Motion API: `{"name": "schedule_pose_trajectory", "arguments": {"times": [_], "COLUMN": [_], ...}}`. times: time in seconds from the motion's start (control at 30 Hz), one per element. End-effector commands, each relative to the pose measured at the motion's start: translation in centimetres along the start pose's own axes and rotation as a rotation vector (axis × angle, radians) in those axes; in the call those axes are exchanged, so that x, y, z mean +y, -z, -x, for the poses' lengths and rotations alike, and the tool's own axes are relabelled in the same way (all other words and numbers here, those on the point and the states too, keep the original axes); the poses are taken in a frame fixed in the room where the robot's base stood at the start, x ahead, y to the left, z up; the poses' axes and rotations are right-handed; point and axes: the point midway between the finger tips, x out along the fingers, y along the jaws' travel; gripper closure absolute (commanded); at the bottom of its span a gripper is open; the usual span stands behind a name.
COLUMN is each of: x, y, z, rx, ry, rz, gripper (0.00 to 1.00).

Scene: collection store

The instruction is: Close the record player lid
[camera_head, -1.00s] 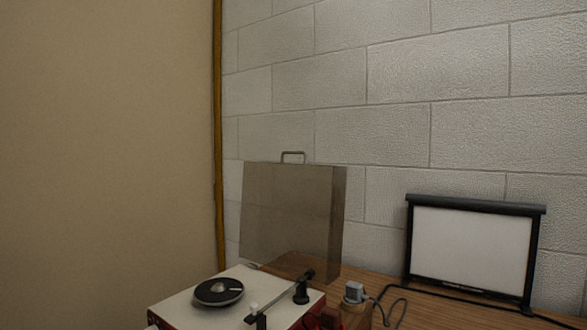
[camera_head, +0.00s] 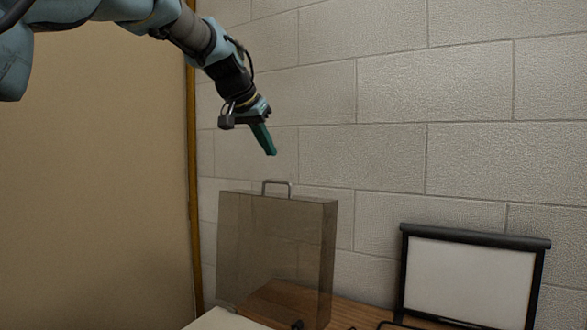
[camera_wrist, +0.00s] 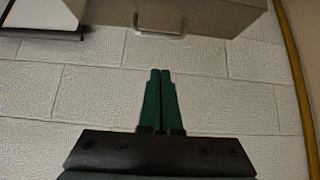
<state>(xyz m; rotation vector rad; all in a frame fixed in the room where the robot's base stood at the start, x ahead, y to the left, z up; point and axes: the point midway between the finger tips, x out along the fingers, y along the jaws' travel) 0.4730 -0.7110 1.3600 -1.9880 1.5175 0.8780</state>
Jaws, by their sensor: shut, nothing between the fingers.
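The record player lid (camera_head: 272,250) is a smoky see-through box standing open and upright, with a metal handle (camera_head: 277,183) on its top edge. The record player (camera_head: 222,320) shows only as a pale corner at the bottom of the head view. My gripper (camera_head: 271,152) has green fingers pointing down, above the handle and apart from it. In the wrist view my gripper (camera_wrist: 160,72) is shut and empty, and the lid (camera_wrist: 215,14) with its handle (camera_wrist: 159,30) lies beyond the fingertips.
A white block wall (camera_head: 375,150) stands behind the lid. A small projection screen (camera_head: 470,280) with a black frame stands at right on the wooden table (camera_head: 350,315). A tan panel (camera_head: 100,200) fills the left side.

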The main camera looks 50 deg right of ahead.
Motion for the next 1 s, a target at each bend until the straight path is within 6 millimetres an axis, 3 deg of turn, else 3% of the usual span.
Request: {"name": "schedule_pose_trajectory", "arguments": {"times": [0.23, 0.7, 1.0], "x": [0.8, 0.8, 0.7], "y": [0.7, 0.7, -1.8], "z": [-1.6, -10.0, -7.7], "rx": [0.003, 0.002, 0.006], "ry": [-0.01, -0.007, -0.008], "rz": [-0.015, -0.014, -0.013], "gripper": [1.0, 1.0, 1.0]}}
